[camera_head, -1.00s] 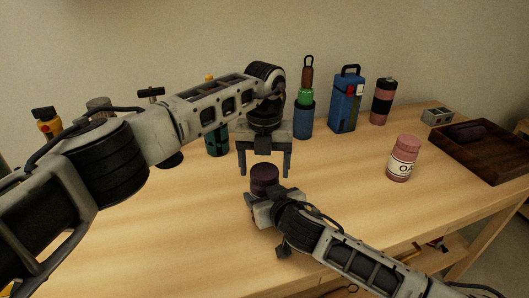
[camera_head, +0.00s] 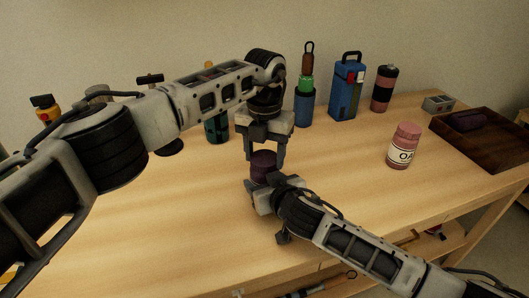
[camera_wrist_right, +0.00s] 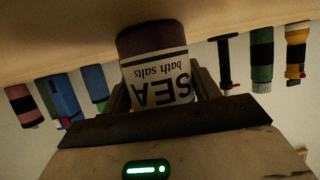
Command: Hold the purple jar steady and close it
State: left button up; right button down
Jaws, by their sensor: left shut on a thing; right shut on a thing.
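The purple jar (camera_head: 263,168) stands upright on the wooden table, its dark purple top showing in the head view. In the right wrist view the jar (camera_wrist_right: 152,40) appears upside down, with a white "SEA bath salts" label. My left gripper (camera_head: 264,157) points down from above and is shut on the jar's top, one finger on each side. My right gripper (camera_head: 262,194) comes in low from the front and is shut around the jar's body; its fingers also show in the right wrist view (camera_wrist_right: 160,98). I cannot tell how the lid sits under the left fingers.
A pink jar (camera_head: 404,146) stands to the right on the table. A dark wooden tray (camera_head: 500,158) is at the far right. A blue box-shaped bottle (camera_head: 345,90), a striped can (camera_head: 383,88) and other items line the wall. The table's front edge runs below my right arm.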

pick_arm(q)
jog(key=o, duration=1.1)
jog(key=shift+r, duration=2.3)
jog(key=shift+c, duration=0.5)
notch_tip(320, 180, up, 3)
jog(key=shift+r+m, duration=0.2)
jog(key=shift+m, duration=0.4)
